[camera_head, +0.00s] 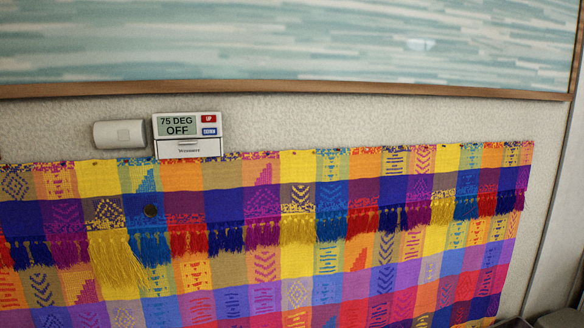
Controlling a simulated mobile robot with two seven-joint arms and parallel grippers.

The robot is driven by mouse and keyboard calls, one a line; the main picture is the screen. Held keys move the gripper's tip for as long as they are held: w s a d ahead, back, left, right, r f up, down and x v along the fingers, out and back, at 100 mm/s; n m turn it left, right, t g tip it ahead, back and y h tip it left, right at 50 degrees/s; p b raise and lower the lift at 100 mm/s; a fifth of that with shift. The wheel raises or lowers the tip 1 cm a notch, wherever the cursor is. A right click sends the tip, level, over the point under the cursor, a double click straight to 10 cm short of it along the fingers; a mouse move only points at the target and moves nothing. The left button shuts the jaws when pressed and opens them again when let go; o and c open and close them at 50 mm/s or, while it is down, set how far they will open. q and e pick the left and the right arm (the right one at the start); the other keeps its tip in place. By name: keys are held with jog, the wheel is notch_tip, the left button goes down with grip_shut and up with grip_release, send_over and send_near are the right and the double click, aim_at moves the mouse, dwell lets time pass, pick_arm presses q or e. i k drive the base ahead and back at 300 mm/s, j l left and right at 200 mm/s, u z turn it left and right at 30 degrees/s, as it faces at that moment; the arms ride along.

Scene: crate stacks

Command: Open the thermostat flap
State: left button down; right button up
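A small white thermostat (188,135) is on the wall in the head view, left of centre. Its grey screen (177,125) reads "75 DEG OFF". A red "UP" button (208,119) and a blue button (209,132) sit at its right. Below them is a white flap (189,149) with small dark lettering; it looks closed, flush with the front. The thermostat's lower edge meets the top of the cloth. Neither gripper is in view.
A colourful fringed cloth (270,205) hangs below the thermostat. A beige box (119,134) is on the wall just to its left. A wood-framed picture (300,88) spans the wall above. Dark shapes (515,322) show at the bottom right corner.

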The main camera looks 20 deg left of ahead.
aim_at(187, 148)
jog(key=u, duration=1.2)
